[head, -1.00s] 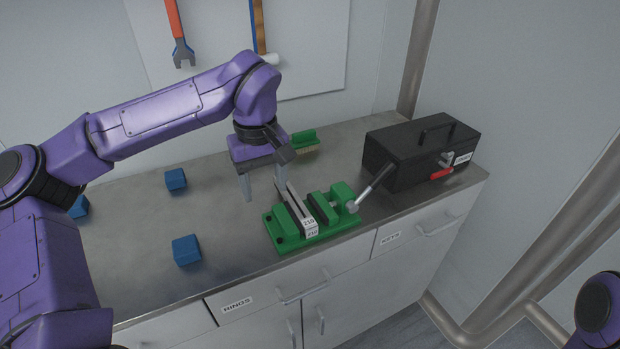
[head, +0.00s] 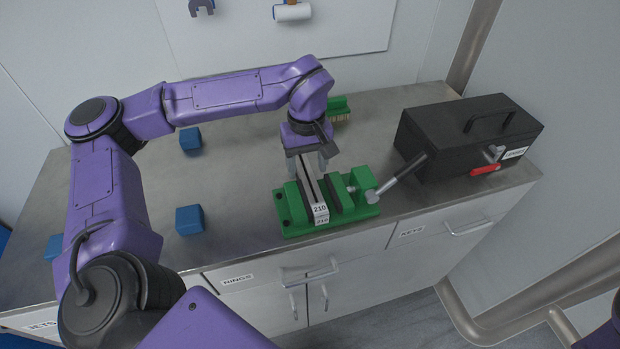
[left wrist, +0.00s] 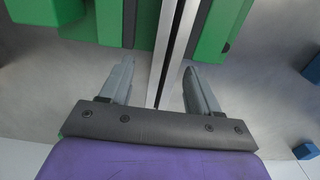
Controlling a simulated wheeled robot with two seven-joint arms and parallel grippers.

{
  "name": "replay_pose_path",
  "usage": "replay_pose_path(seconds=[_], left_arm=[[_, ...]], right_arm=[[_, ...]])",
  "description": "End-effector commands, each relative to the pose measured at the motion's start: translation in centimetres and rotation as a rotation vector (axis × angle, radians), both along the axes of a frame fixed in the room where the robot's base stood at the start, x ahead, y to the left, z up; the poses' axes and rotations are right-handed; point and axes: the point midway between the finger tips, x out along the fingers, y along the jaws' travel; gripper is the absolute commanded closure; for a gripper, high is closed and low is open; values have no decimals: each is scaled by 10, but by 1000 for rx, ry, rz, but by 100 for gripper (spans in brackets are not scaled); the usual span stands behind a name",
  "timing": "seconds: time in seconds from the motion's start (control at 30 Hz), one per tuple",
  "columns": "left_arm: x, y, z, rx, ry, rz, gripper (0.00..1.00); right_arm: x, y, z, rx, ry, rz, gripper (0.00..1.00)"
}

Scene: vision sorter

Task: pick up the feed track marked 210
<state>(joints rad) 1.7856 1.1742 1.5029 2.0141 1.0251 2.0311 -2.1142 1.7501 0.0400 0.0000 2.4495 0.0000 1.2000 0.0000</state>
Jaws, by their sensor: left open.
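The feed track marked 210 (head: 320,209) is a pale, narrow bar with a dark slot along its length. It lies in the green vise (head: 363,183), its labelled end facing the bench's front edge. My left gripper (head: 309,164) is open at the far end of the track. In the left wrist view the track (left wrist: 182,45) runs between the two open fingers (left wrist: 160,85), with a gap on each side. The green vise (left wrist: 220,30) shows beyond the fingertips on both sides. My right gripper is out of view.
A black toolbox (head: 455,140) stands right of the vise, and the vise's handle reaches toward it. A green brush (head: 338,104) lies behind my left gripper. Blue blocks (head: 190,219) sit to the left on the metal bench (head: 235,165). Labelled drawers are below.

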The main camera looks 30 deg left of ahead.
Motion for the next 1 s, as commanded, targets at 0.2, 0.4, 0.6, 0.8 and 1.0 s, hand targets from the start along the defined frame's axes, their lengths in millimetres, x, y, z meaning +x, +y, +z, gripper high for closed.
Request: replay_pose_path(seconds=[0.2, 0.4, 0.6, 0.8, 1.0], left_arm=[[0, 0, -6, 0, -3, 1, 38], [0, 0, -6, -1, -2, 1, 84], [0, 0, -5, 0, -4, 1, 100], [0, 0, -3, 0, -4, 1, 100], [1, 0, 20, 1, -8, 1, 100]], right_arm=[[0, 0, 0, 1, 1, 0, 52], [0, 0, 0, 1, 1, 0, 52], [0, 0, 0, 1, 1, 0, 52], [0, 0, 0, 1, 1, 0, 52], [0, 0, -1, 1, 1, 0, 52]])
